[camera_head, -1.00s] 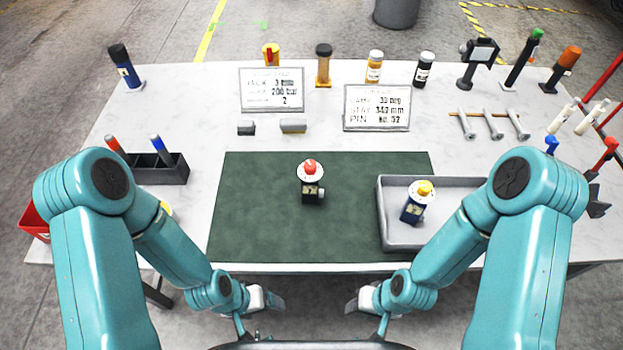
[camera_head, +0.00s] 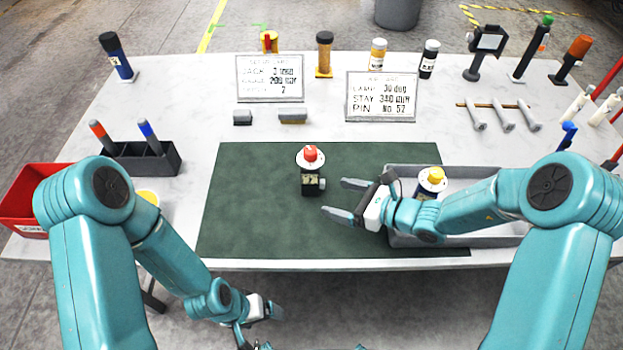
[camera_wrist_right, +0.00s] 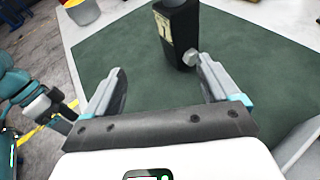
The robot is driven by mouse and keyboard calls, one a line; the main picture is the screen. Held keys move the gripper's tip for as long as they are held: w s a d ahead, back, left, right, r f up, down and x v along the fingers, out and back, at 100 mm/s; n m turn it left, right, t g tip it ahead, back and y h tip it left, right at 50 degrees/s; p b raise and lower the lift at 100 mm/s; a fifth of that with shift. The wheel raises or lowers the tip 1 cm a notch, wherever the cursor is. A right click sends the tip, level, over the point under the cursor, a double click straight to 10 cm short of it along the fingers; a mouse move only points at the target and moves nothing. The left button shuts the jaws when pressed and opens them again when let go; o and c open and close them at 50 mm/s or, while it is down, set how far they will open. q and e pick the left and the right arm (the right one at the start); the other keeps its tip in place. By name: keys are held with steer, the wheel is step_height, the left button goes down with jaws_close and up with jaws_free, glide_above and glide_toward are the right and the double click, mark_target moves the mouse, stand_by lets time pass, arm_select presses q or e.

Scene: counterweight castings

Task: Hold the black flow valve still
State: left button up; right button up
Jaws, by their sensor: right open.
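The black flow valve (camera_head: 311,178) stands upright on the green mat, with a red knob, a white dial, a pale label and a side stub on its right. In the right wrist view its black body (camera_wrist_right: 179,38) shows beyond the fingers, its top cut off. My right gripper (camera_head: 336,198) is open and empty over the mat, its fingertips just right of the valve and apart from it. Its fingers (camera_wrist_right: 162,68) are spread in the right wrist view. My left gripper (camera_head: 268,310) hangs low in front of the table; its jaw opening is unclear.
A grey tray (camera_head: 480,172) on the right holds a second valve with a yellow knob (camera_head: 437,175), partly behind my right gripper. Two sign cards (camera_head: 270,78) (camera_head: 381,96) stand behind the green mat (camera_head: 250,220). The mat's left side is clear.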

mark_target(315, 184)
steer(key=shift+w+d+f+t+b, duration=0.25)
steer(key=shift+w+d+f+b, duration=0.1)
steer(key=shift+w, duration=0.15)
steer(key=shift+w+d+f+t+b, duration=0.2)
steer(key=shift+w+d+t+b, duration=0.1)
steer(key=shift+w, duration=0.15)
steer(key=shift+d+f+b, duration=0.1)
steer(key=shift+d+b, duration=0.1)
steer(key=shift+b, duration=0.2)
steer(key=b+x, duration=0.1)
steer(key=x, duration=0.2)
steer(key=b+x, duration=0.1)
steer(key=x, duration=0.2)
steer(key=b+x, duration=0.1)
steer(key=x, duration=0.2)
steer(key=shift+f, duration=0.35)
steer(key=shift+w+a+b, duration=0.35)
arm_select(q)
step_height(315, 184, down, 7)
arm_select(e)
steer(key=c, duration=1.4)
arm_select(q)
steer(key=shift+c, duration=0.3)
